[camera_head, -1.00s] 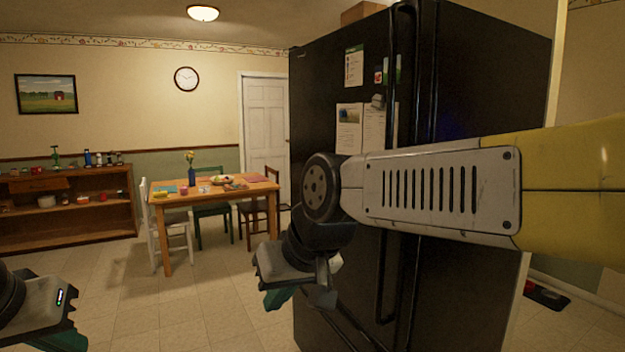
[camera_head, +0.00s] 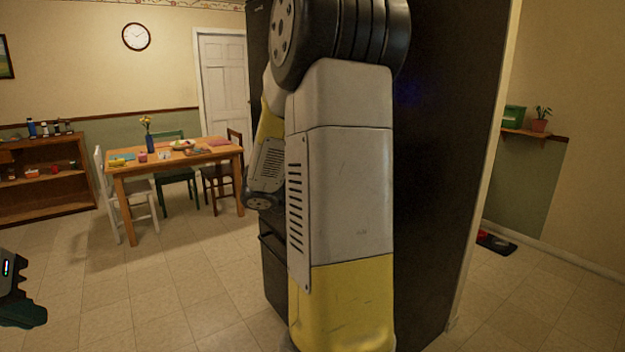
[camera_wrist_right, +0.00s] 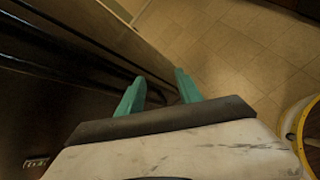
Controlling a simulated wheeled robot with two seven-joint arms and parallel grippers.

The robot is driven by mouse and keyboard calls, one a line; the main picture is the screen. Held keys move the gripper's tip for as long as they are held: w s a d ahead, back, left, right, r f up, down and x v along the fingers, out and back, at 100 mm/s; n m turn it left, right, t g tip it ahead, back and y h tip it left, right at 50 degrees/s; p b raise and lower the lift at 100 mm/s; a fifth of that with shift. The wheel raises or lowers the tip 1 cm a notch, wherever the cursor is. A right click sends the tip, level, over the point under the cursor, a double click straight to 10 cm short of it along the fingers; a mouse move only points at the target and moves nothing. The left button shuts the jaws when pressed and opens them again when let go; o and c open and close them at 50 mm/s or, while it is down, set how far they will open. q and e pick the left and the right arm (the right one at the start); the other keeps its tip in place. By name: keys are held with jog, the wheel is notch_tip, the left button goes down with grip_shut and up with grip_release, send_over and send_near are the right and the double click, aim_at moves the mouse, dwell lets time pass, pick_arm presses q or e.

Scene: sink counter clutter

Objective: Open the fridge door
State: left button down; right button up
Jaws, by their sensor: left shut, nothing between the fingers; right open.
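The black fridge (camera_head: 440,170) stands right of centre in the head view, with my right arm across much of its front. Its handles are hidden there, and I cannot tell whether a door stands ajar. In the right wrist view, long dark handle bars (camera_wrist_right: 75,54) run along the dark fridge front towards the fingers. My right gripper (camera_wrist_right: 159,76) is open with its teal fingers apart, close to the bars' far end. I see nothing clearly held, and contact cannot be told. My left gripper (camera_head: 22,315) is shut and empty at the lower left edge, far from the fridge.
A wooden table (camera_head: 178,161) with dishes and chairs stands left of the fridge. A low wooden shelf (camera_head: 45,185) is at the far left. The tiled floor (camera_head: 170,290) between is clear. A wall ledge with a plant (camera_head: 540,120) is at the right.

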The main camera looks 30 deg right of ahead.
jog(key=w+d+r+n+t+h, duration=0.2)
jog(key=w+n+h, duration=0.15)
jog(key=w, duration=0.25)
jog(key=w+d+r+n+t+h, duration=0.2)
jog(key=w+r+n+h, duration=0.1)
jog(key=w+n, duration=0.2)
jog(key=w+x, duration=0.1)
jog(key=x, duration=0.6)
jog(key=shift+d, duration=0.25)
jog(key=shift+w+f+n, duration=0.1)
jog(key=shift+n, duration=0.15)
grip_shut()
